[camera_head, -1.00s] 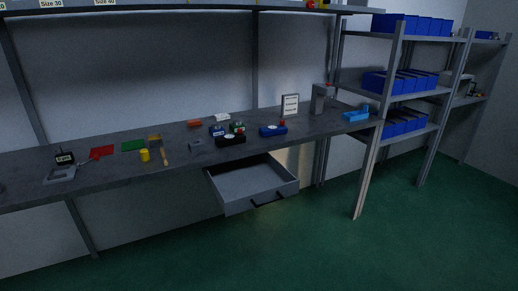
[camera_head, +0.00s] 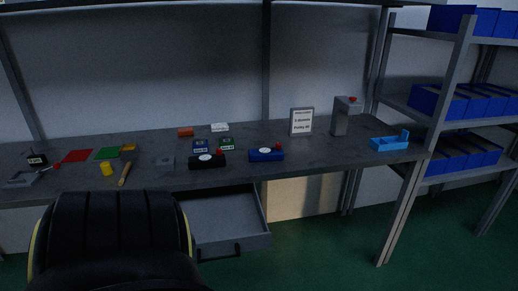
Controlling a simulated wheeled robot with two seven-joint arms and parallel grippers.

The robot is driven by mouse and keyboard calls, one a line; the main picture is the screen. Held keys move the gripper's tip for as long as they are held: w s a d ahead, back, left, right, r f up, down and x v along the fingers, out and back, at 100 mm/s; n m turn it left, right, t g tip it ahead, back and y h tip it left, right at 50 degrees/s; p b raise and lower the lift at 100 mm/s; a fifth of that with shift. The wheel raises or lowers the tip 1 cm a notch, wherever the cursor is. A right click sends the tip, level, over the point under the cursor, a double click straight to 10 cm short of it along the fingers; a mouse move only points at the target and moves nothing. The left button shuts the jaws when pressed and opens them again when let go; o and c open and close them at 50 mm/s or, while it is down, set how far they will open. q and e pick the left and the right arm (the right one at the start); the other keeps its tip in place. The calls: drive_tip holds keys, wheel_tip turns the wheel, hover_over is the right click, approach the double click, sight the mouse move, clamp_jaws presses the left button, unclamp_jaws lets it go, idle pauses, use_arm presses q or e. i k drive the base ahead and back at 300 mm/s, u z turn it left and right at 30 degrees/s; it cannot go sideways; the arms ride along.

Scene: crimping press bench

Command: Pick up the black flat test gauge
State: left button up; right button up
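A black flat gauge (camera_head: 207,161) with a white oval face and a small red part on its right end lies on the grey bench top, near the front edge and above the open drawer. A similar blue gauge (camera_head: 266,154) with a red part lies just to its right, apart from it. No fingers of either gripper show in the head view, so I cannot see their state.
The open grey drawer (camera_head: 239,242) juts out below the bench (camera_head: 330,150). Small blue (camera_head: 200,146) and green (camera_head: 227,144) boxes stand behind the black gauge. A grey block (camera_head: 165,161) lies left of it. A large dark shape covers the lower left.

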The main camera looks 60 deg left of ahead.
sight(204, 161)
drive_tip(key=u, duration=0.45)
drive_tip(key=i, duration=1.4)
drive_tip(key=u, duration=1.05)
